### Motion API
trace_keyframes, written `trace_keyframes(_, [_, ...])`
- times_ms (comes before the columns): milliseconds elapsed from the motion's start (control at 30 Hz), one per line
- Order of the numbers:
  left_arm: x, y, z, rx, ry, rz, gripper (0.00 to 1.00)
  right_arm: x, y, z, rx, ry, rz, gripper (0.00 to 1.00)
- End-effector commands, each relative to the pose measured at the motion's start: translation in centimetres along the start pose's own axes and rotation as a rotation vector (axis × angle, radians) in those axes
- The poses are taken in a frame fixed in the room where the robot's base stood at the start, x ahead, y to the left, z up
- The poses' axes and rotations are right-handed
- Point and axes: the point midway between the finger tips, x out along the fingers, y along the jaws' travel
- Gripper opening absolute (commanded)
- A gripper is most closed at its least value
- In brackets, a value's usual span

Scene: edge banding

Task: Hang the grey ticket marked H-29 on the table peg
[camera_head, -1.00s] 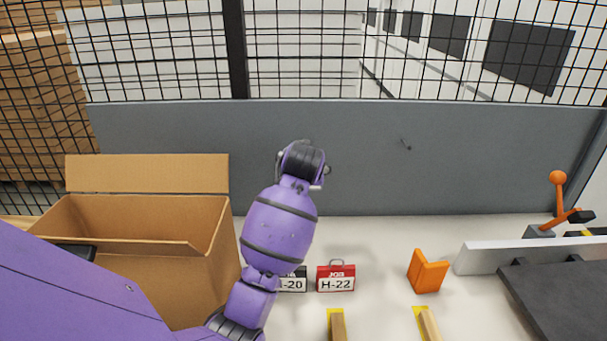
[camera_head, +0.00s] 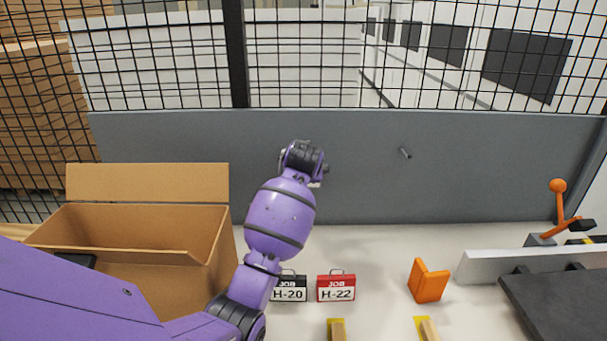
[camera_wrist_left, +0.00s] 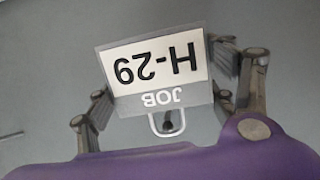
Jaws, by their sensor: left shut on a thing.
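The grey ticket H-29 (camera_wrist_left: 155,75) shows in the left wrist view, upside down in the picture, with its wire loop (camera_wrist_left: 168,124) toward the bottom. My left gripper (camera_wrist_left: 162,88) is shut on it, with a finger at each side. In the head view my left wrist (camera_head: 304,158) is in front of the grey back panel, and it hides the fingers and the ticket. A small peg (camera_head: 404,153) sticks out of that panel, to the right of my wrist and apart from it. A thin rod, probably this peg, shows at the left edge of the wrist view (camera_wrist_left: 12,135). My right gripper is out of view.
A black H-20 ticket (camera_head: 289,289) and a red H-22 ticket (camera_head: 336,288) stand on the table below my arm. An open cardboard box (camera_head: 205,280) is at left. An orange bracket (camera_head: 427,281) and a clamp (camera_head: 558,215) are at right. The panel (camera_head: 480,170) around the peg is clear.

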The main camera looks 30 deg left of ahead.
Motion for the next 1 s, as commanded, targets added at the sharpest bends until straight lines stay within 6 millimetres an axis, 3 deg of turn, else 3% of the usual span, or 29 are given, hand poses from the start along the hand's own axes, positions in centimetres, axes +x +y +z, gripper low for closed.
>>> trace_keyframes(400, [2.0, 0.0, -0.6, 0.000, 0.001, 0.000, 0.64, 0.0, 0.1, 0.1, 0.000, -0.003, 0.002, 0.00])
trace_keyframes(1000, [2.4, 0.0, -0.5, 0.000, 0.001, 0.000, 0.64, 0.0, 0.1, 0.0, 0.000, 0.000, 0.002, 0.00])
